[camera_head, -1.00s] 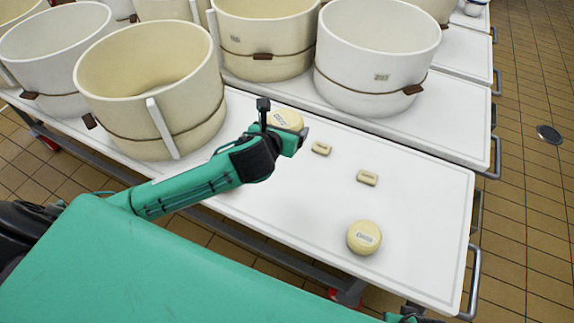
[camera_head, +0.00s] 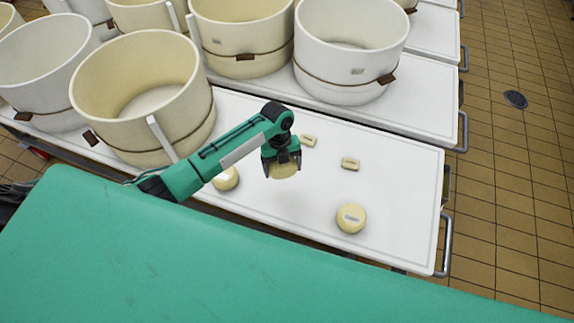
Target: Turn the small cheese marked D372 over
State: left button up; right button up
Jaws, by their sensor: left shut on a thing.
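My left gripper (camera_head: 282,158) points down over the white table and is shut on a round pale-yellow cheese (camera_head: 285,172). The arm and jaws cover part of this cheese, and I see no label on it. It appears to be held above the table top. A second round cheese (camera_head: 351,218) with a light label on top sits at the front right. A third round cheese (camera_head: 226,178) with a light label sits left of the gripper, partly behind my arm. I cannot read D372 on any of them. My right gripper is not in view.
A large cream vat (camera_head: 150,90) and a white vat (camera_head: 350,50) stand behind. The white table (camera_head: 400,190) is clear around the blocks.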

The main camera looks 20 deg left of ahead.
aim_at(287, 175)
pick_arm(q)
jog(key=shift+s+d+r+g+h+p, duration=0.25)
jog(key=shift+s+d+p, duration=0.1)
jog(key=shift+s+d, duration=0.15)
jog(key=shift+s+d+r+g+h+p, duration=0.1)
jog(key=shift+s+d+g+h+p, duration=0.2)
jog(key=shift+s+d, duration=0.15)
jog(key=shift+f, duration=0.1)
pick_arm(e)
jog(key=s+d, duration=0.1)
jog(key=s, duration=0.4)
pick_arm(q)
jog(key=shift+d+f, duration=0.1)
jog(key=shift+f, duration=0.05)
jog(key=shift+f+b, duration=0.95)
jog(key=shift+b, duration=0.1)
notch_tip(287, 175, down, 3)
jog(key=b, duration=0.3)
jog(key=shift+f, duration=0.2)
jog(key=shift+f+b, duration=0.7)
jog(key=shift+f, duration=0.25)
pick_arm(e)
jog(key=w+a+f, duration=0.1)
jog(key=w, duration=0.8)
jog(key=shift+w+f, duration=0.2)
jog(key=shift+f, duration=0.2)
